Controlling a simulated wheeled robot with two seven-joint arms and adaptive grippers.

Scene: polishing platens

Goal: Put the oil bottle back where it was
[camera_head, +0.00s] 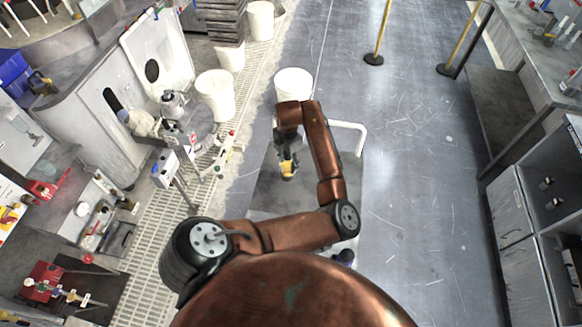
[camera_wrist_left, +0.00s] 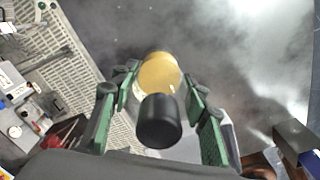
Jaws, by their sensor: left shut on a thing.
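The oil bottle (camera_wrist_left: 160,73) has a yellow body and a black cap (camera_wrist_left: 158,122). In the left wrist view it sits between the green-sided fingers of my left gripper (camera_wrist_left: 159,88), which is shut on it. The cap points toward the wrist camera. The gripper hides part of the bottle there. My right gripper is not in view.
White buckets (camera_head: 293,86) stand on the floor beyond the arm. A light grey machine (camera_head: 95,120) and a grated floor strip (camera_head: 165,235) lie to the left. A red-and-white bench area (camera_head: 45,280) is at lower left. Workbenches and cabinets (camera_head: 515,205) line the right. The central floor is largely clear.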

